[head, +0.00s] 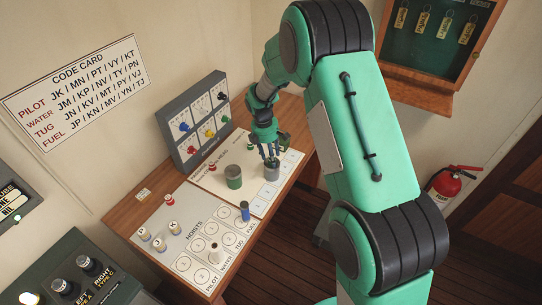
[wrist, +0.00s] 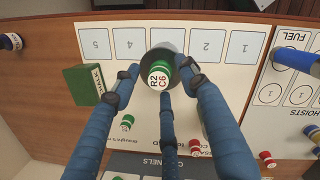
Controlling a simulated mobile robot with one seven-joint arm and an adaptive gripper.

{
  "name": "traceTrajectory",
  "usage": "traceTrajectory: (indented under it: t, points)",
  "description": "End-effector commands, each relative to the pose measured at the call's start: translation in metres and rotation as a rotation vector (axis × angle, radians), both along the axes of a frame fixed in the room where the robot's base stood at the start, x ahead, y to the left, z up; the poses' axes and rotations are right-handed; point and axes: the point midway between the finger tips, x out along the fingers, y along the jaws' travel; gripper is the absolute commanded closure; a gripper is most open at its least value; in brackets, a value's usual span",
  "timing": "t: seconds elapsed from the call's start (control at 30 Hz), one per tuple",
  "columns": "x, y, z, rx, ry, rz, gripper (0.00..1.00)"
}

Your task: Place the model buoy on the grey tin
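The model buoy (wrist: 160,78), a small green and white piece lettered "R2 C6" on top, appears in the wrist view between my fingers. It appears over the grey tin (wrist: 166,52), near its middle; whether it touches the tin's top is hard to tell. The grey tin (head: 271,172) stands on a row of squares in the head view. My gripper (head: 270,158) is directly above it, fingers pointing down. In the wrist view my gripper (wrist: 160,75) has its fingers around the buoy, with gaps at left and right. The head view does not show the buoy clearly.
A green cylinder (head: 233,177) stands left of the tin. A green chalk box (wrist: 90,83) lies left of it in the wrist view. Red and white pieces (head: 169,198), a blue cylinder (head: 245,212) and a grey switch panel (head: 195,118) are also on the desk.

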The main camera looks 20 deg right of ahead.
Motion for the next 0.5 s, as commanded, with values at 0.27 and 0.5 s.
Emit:
traceTrajectory:
  t: [0.27, 0.5]
  points:
    - [0.000, 0.000, 0.004, 0.000, 0.000, 0.000, 0.57]
    - [0.001, 0.003, 0.024, 0.000, -0.002, 0.000, 0.57]
